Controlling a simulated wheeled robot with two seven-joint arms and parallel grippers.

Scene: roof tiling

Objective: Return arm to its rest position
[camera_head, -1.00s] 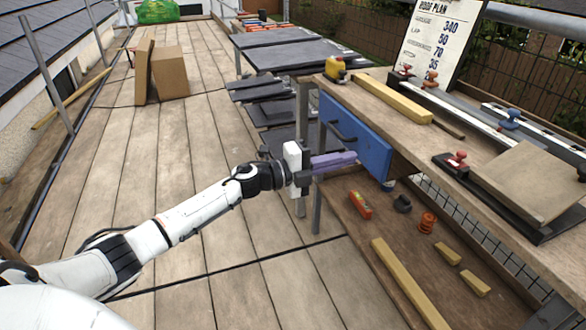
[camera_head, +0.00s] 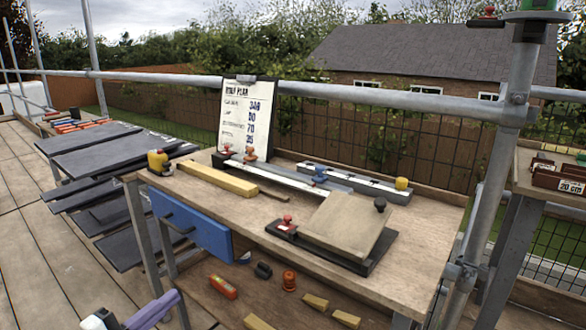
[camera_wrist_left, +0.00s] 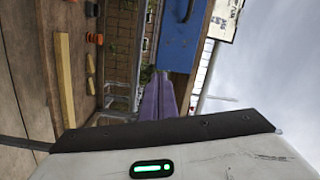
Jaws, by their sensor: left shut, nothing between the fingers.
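My left gripper (camera_head: 170,300) is at the lower left of the head view, with its two purple fingers together and nothing between them. It lies below and to the left of the workbench's blue drawer front (camera_head: 207,236), apart from it in the picture. In the left wrist view the purple fingers (camera_wrist_left: 159,98) point toward the bench, and the blue drawer front (camera_wrist_left: 188,42) shows beyond them. Most of my left arm is out of the head view. My right gripper is in neither view.
The workbench top (camera_head: 420,255) holds a yellow tape measure (camera_head: 158,162), a wood strip (camera_head: 218,180) and a board in a black jig (camera_head: 335,222). Dark slates (camera_head: 100,150) are stacked at the left. A scaffold pole (camera_head: 500,150) stands at the right. Decking at the lower left is clear.

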